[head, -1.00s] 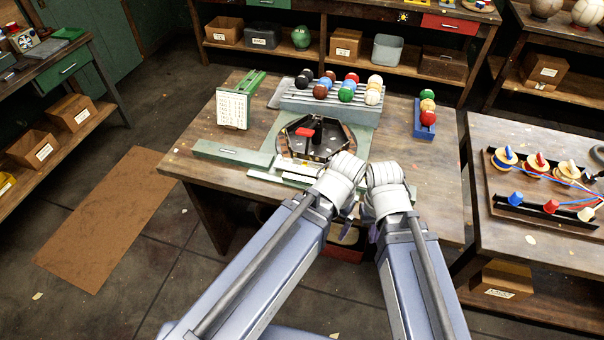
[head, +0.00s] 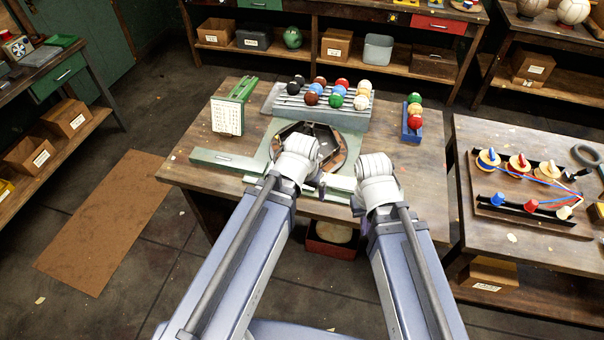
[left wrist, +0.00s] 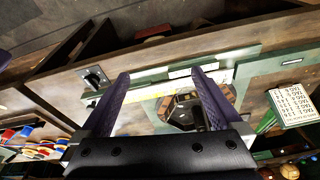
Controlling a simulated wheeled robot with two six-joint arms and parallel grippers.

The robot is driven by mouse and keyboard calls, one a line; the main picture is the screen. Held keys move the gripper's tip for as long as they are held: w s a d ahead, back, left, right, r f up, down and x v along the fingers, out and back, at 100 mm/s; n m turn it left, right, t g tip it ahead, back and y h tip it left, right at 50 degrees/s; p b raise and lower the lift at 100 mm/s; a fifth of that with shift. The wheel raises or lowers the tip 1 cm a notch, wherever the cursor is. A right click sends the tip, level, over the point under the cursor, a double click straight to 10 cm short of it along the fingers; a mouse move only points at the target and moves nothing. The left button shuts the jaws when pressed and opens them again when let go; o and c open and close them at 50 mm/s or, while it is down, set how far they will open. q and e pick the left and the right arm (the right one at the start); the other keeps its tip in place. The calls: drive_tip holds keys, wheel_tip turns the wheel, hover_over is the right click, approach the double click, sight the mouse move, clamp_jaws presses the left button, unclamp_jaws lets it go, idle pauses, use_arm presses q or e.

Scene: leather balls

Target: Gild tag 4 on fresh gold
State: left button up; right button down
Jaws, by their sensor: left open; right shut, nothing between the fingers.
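A white card with printed tag lines (head: 227,115) stands in a green holder at the table's left; it also shows in the left wrist view (left wrist: 297,104). An octagonal dark well (head: 330,142) sits in a green base at the table's middle; my left wrist partly covers it in the head view. Pale strips lie on the green base's front part (left wrist: 190,72). My left gripper (head: 317,184) is open and empty above the front of this base; its two purple fingers (left wrist: 160,76) are spread. My right gripper (head: 356,206) is shut and empty near the table's front edge. I cannot make out tag 4 or gold.
A rack of coloured balls (head: 325,92) stands behind the well, and a blue tray of balls (head: 412,125) stands right of it. A green rail (head: 222,160) lies at the front left. A side table (head: 530,225) holds spools and wires.

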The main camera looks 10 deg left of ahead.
use_arm(q)
drive_tip(key=shift+w+a+r+t+p, duration=0.4)
drive_tip(key=shift+w+a+r+p, duration=0.05)
drive_tip(key=shift+w+a+r, duration=0.45)
drive_tip(key=shift+d, duration=0.1)
drive_tip(key=s+d+f+m+g+y+b, duration=0.1)
drive_tip(key=s+d+f+g+b, duration=0.2)
drive_tip(key=s+d+f+b, duration=0.4)
drive_tip(key=shift+s+f+m+g+b, duration=0.35)
drive_tip(key=shift+s+f, duration=0.4)
drive_tip(key=shift+s, duration=0.5)
